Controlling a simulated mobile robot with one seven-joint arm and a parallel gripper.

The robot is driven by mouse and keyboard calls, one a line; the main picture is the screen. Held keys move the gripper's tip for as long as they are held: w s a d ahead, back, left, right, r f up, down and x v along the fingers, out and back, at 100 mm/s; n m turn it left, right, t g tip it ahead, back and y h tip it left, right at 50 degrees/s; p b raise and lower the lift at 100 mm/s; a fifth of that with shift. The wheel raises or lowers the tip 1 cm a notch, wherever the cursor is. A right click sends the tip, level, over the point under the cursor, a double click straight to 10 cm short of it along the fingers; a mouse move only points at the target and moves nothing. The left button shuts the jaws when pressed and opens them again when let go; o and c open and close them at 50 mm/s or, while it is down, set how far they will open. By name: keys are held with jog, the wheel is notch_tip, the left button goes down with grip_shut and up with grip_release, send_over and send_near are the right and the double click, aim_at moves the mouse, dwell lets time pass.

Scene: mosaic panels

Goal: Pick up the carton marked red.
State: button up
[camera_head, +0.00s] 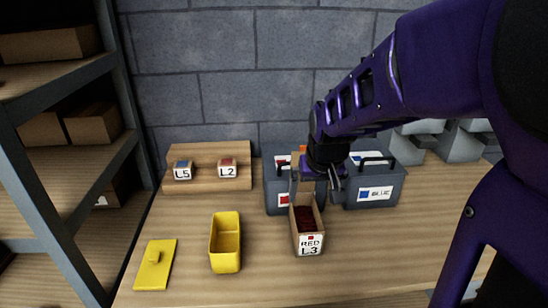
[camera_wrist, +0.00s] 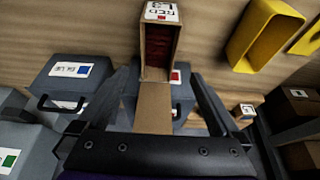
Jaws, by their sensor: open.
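The carton marked RED L3 (camera_head: 309,243) stands on the table, open at the top, with dark red contents inside. My gripper (camera_head: 312,190) is over its far end, fingers pointing down. In the wrist view the carton (camera_wrist: 157,48) shows ahead of the fingers, with its brown flap (camera_wrist: 153,108) raised between them. My gripper (camera_wrist: 168,88) is open there, one finger on each side of the flap. I cannot tell whether either finger touches the carton.
A grey case marked blue (camera_head: 374,193) and a red-marked case (camera_head: 275,195) stand behind the carton. A yellow open box (camera_head: 225,262) and yellow lid (camera_head: 155,266) lie to the left. A wooden rack (camera_head: 205,155) holds blocks L5 and L2. A shelf (camera_head: 70,75) with cartons stands far left.

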jog(key=b, duration=0.5)
send_near(303, 228)
jog(key=b+x, duration=0.3)
jog(key=shift+f, duration=0.35)
jog(key=shift+w+f, duration=0.25)
jog(key=shift+f, duration=0.1)
jog(key=shift+r, duration=0.1)
grip_shut()
